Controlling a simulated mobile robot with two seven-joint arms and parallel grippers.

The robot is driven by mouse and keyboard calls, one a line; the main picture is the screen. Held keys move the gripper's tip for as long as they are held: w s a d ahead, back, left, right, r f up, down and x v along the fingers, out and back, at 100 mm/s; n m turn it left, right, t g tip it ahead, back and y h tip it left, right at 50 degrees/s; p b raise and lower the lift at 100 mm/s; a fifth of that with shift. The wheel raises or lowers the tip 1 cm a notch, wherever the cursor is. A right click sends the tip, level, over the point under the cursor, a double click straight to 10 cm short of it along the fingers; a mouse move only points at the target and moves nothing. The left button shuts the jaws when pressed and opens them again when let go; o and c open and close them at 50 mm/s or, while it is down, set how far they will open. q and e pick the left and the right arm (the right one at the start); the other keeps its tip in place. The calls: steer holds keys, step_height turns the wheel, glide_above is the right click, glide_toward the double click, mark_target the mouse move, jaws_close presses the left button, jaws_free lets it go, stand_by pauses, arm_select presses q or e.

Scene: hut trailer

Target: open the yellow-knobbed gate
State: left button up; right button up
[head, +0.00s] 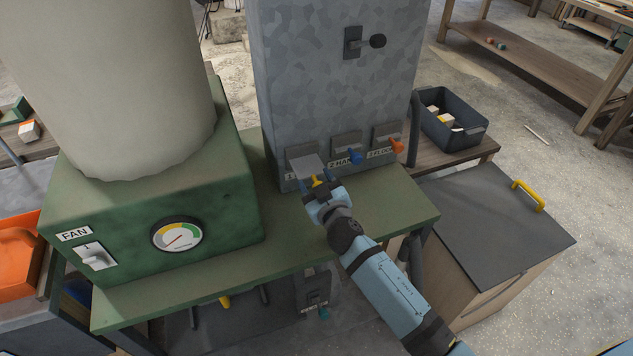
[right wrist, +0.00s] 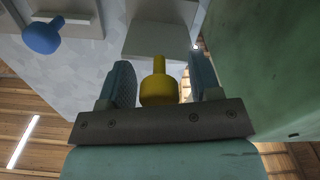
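The yellow knob (head: 317,181) is low on the front of the grey metal duct (head: 335,80), leftmost of three gates. A light grey plate (head: 308,167) shows just above it; I cannot tell how far this gate is drawn. My right gripper (head: 319,184) is at the yellow knob. In the right wrist view, the yellow knob (right wrist: 158,84) stands between its two spread fingers (right wrist: 162,85), with gaps on both sides. The blue knob (head: 355,157) and orange knob (head: 396,146) are to the right; the blue one also shows in the right wrist view (right wrist: 42,37). My left gripper is out of view.
A green fan housing (head: 150,215) with a gauge and switch stands close on the left. The green table (head: 385,215) carries the duct. A black-handled lever (head: 365,42) is higher on the duct. A dark bin (head: 452,118) and dark-topped cabinet (head: 490,220) are right.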

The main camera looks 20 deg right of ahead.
steer(key=shift+s, duration=0.3)
steer(key=s, duration=1.3)
steer(key=shift+d+b, duration=0.25)
steer(key=shift+b, duration=0.2)
steer(key=shift+s, duration=0.1)
